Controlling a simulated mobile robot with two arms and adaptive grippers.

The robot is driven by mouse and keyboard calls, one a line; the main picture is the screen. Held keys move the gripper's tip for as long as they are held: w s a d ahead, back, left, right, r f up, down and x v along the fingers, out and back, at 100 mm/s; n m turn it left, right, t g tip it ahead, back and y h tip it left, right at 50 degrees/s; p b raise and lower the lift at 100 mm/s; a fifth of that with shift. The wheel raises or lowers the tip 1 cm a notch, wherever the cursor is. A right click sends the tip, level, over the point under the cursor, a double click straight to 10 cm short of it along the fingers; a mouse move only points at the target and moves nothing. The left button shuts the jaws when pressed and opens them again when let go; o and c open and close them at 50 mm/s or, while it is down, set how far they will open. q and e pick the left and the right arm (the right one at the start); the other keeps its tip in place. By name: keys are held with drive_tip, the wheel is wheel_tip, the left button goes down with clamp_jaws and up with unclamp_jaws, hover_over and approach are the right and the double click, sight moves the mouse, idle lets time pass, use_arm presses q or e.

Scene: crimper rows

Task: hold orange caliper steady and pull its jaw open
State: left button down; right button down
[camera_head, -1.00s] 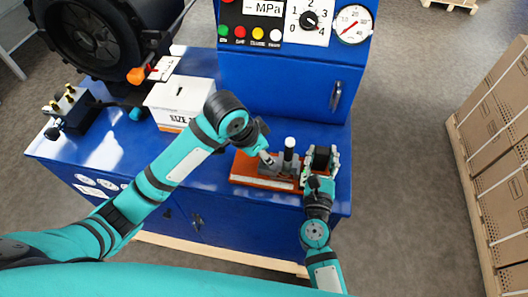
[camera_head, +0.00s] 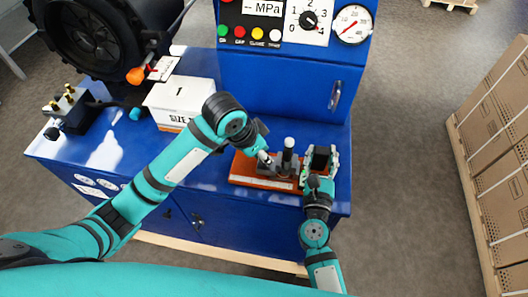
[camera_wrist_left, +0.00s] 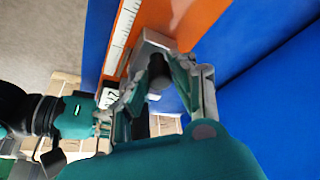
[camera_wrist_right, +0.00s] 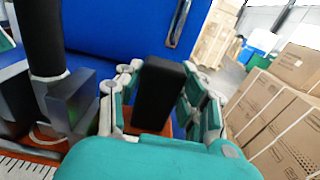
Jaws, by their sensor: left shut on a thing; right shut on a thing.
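The orange caliper (camera_head: 240,180) lies on the blue bench top, with a white scale along its near edge. Its orange body (camera_wrist_left: 205,18) and scale (camera_wrist_left: 121,35) also show in the left wrist view. My left gripper (camera_head: 267,159) is shut on a grey part of the caliper, left of the dark post with a white knob (camera_head: 289,143). My right gripper (camera_head: 320,162) is shut on a black upright block (camera_wrist_right: 158,95) at the caliper's right end. A grey block (camera_wrist_right: 72,100) stands left of it, with a gap between. The left grip is partly hidden in the head view.
The blue bench (camera_head: 90,150) carries a white box (camera_head: 180,101) and a black device with brass fittings (camera_head: 66,107). A blue panel with gauges (camera_head: 290,70) rises behind the caliper. Stacked cartons (camera_head: 495,130) stand off to the right, across open floor.

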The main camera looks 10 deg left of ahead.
use_arm(q)
drive_tip(key=shift+a, duration=1.25)
drive_tip(key=c, duration=1.4)
unclamp_jaws()
use_arm(e)
drive_tip(key=shift+d, duration=0.1)
use_arm(q)
drive_tip(key=shift+r, duration=0.1)
drive_tip(key=v, duration=1.1)
drive_tip(key=shift+r, duration=0.4)
drive_tip(key=shift+s, duration=0.1)
use_arm(e)
drive_tip(key=c, duration=0.7)
unclamp_jaws()
drive_tip(key=shift+c, duration=0.2)
